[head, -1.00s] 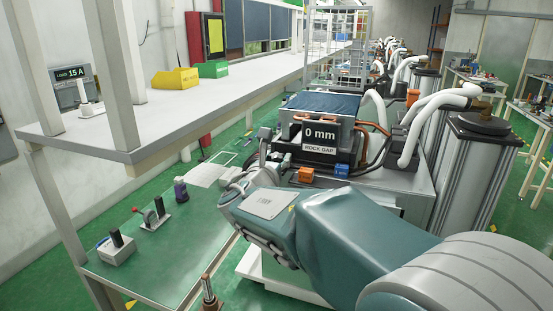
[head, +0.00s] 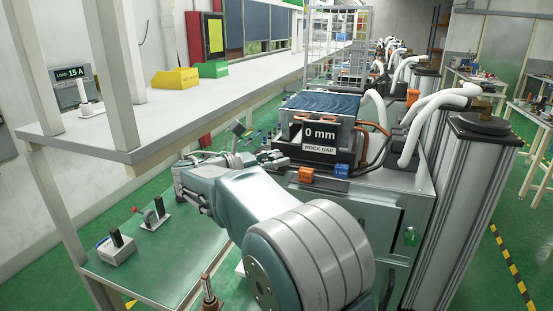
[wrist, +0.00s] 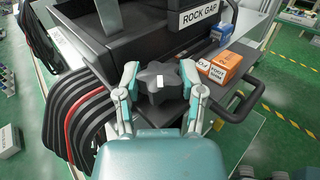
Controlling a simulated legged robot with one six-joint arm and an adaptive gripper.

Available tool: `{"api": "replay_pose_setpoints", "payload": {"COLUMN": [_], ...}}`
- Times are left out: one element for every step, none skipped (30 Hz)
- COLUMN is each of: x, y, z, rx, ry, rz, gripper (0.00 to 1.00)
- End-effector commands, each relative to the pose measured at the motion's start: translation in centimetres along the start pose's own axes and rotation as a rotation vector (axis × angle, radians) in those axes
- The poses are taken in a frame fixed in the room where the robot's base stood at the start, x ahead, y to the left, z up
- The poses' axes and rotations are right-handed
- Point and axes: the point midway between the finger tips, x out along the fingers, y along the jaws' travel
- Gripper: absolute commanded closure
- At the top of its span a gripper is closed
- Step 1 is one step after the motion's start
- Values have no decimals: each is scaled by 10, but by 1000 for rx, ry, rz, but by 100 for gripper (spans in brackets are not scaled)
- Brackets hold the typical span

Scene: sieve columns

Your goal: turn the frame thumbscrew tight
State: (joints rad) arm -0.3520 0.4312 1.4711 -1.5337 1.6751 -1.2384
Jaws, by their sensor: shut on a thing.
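A black star-shaped knob, the frame thumbscrew (wrist: 161,86), sits at the front of the dark machine frame in the wrist view. My gripper (wrist: 160,78) is shut on it, with one finger on its left side and one on its right. A small white mark shows on top of the knob. The screw's shank is hidden below. In the head view my arm reaches from the bottom middle to the left side of the machine, and I cannot make out the knob there. The display (head: 321,135) on the machine reads 0 mm, over a ROCK GAP label.
An orange box (wrist: 226,66) and a blue box (wrist: 221,33) lie on the shelf just right of the knob. A black handle (wrist: 243,101) juts out there. Black cables and a red one (wrist: 66,125) hang at left. A load meter (head: 73,74) reads 15 A.

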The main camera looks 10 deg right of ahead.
Motion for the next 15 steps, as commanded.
{"api": "replay_pose_setpoints", "payload": {"x": [0,0,0,0,0,0,0,0,0,0,0,0,0,0,0], "y": [3,3,3,2,2,2,2,2,2,2,2,2,2,2,2], "z": [0,0,0,0,0,0,0,0,0,0,1,1,1,1,1], "rx": [2,3,2,2,2,2,3,3,3,3,3,3,2,3,3], "ry": [-1,-1,-2,-2,-2,-2,-2,-1,-2,-2,-2,-2,-2,-2,-3], "rz": [-31,-52,-80,-98,-116,-139,-154,-168,-186,-197,-208,-220,-227,-235,-243], "gripper": [97,97,97,97,97,97,97,97,97,97,97,97,97,97,97]}}
